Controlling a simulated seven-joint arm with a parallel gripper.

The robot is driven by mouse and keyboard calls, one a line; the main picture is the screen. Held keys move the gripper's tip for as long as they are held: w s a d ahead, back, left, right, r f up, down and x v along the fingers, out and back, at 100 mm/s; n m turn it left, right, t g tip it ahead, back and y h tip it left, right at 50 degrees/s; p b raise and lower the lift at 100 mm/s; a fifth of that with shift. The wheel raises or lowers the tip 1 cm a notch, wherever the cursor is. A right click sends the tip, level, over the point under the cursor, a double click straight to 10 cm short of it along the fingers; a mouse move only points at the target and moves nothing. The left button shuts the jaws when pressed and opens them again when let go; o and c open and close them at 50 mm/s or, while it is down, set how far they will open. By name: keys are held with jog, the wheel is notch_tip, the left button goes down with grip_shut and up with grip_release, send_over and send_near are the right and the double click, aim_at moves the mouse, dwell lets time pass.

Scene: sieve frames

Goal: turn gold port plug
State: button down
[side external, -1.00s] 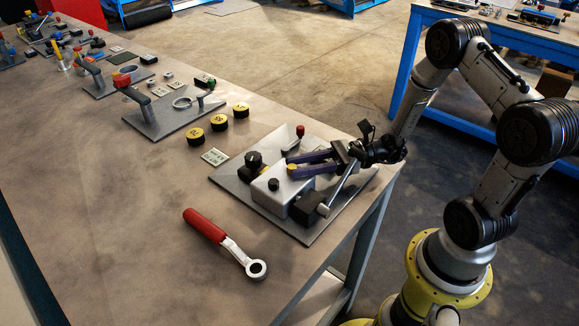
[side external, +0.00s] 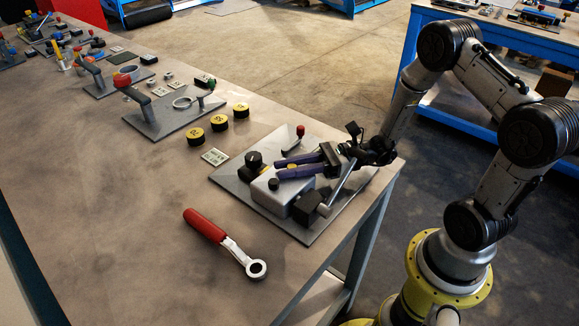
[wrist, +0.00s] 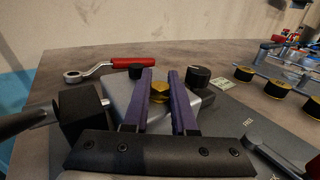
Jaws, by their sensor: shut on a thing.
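The gold port plug (wrist: 158,91) shows in the wrist view as a hex-shaped gold piece on the grey metal housing (side external: 268,195). My gripper (side external: 280,169) has purple fingers that reach over the housing. In the wrist view my gripper (wrist: 160,78) has its fingers on either side of the plug and is shut on it. The fingers hide part of the plug's sides. In the side view I cannot make out the plug clearly.
A black knob (wrist: 198,76) and a smaller black cap (wrist: 135,71) stand by the fingers. A red-topped lever (side external: 300,131) rises behind. A red-handled wrench (side external: 215,232) lies on the table in front. Several yellow-topped pucks (side external: 219,122) stand left. The front left table is clear.

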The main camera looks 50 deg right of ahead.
jog(key=shift+n+g, duration=0.3)
jog(key=shift+g, duration=0.1)
jog(key=n+g+y, duration=0.1)
jog(key=n+g, duration=0.1)
jog(key=g, duration=0.1)
jog(key=n+g+y, duration=0.1)
jog(key=n+g, duration=0.1)
jog(key=g, duration=0.2)
jog(key=shift+n+y, duration=0.4)
jog(key=n+g, duration=0.2)
jog(key=g, duration=0.1)
jog(key=n+g, duration=0.2)
jog(key=g, duration=0.2)
jog(key=shift+s+n, duration=0.2)
jog(key=shift+n, duration=0.1)
jog(key=shift+g+h, duration=0.3)
jog(key=shift+g, duration=0.1)
jog(key=c, duration=1.1)
grip_release()
